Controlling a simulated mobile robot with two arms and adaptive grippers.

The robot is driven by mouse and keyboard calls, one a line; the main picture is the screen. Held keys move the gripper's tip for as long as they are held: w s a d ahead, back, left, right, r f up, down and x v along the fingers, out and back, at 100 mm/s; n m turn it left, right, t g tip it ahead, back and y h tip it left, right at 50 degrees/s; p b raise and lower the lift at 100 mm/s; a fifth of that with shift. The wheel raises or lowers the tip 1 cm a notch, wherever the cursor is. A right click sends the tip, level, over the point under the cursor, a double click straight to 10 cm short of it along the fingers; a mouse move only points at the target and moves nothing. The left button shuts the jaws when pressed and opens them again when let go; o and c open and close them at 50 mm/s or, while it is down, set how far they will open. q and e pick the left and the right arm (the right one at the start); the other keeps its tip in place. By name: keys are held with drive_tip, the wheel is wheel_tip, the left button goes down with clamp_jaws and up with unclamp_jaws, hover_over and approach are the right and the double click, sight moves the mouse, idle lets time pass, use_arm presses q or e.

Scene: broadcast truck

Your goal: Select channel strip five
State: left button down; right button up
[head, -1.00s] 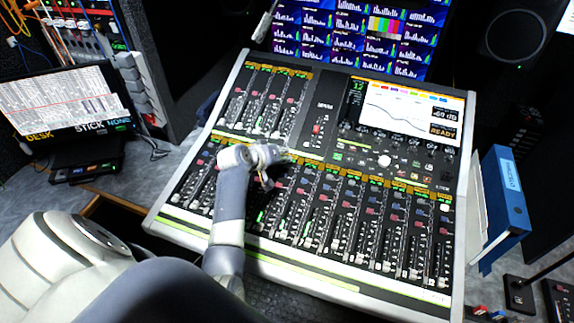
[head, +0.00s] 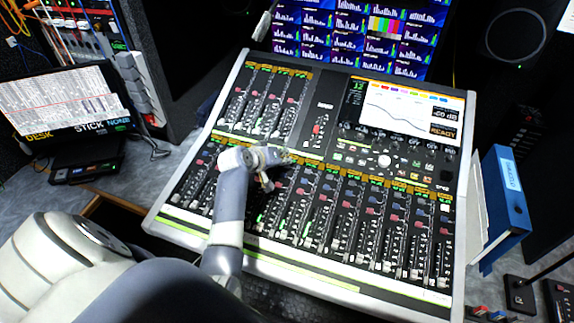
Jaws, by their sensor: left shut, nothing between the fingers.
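The mixing console (head: 408,308) lies tilted across the middle, with a long lower bank of channel strips, a shorter upper left bank and a screen (head: 410,108) at its upper right. The screen shows a curve and "READY". My left arm reaches over the left part of the lower bank. My left gripper (head: 284,158) is shut and empty, with its tips at the top edge of that bank, near the orange label row. Whether the tips touch a button cannot be told. The gripper and arm hide several strips. The strip numbers are too small to read. My right gripper is not in view.
A monitor wall (head: 350,35) stands behind the console. A small display (head: 65,100) reading "DESK STICK NONE" is at the left. A blue binder (head: 505,200) stands close to the console's right edge, and a speaker (head: 515,38) is at the back right.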

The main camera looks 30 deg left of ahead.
sight(283, 169)
use_arm(q)
drive_tip(key=shift+f, duration=0.45)
idle(0.6)
drive_tip(key=shift+r+p, duration=0.85)
drive_tip(key=shift+r, duration=0.05)
drive_tip(key=r+p, duration=0.5)
drive_tip(key=shift+s+d, duration=0.1)
drive_tip(key=shift+s, duration=0.3)
drive_tip(key=shift+f, duration=0.1)
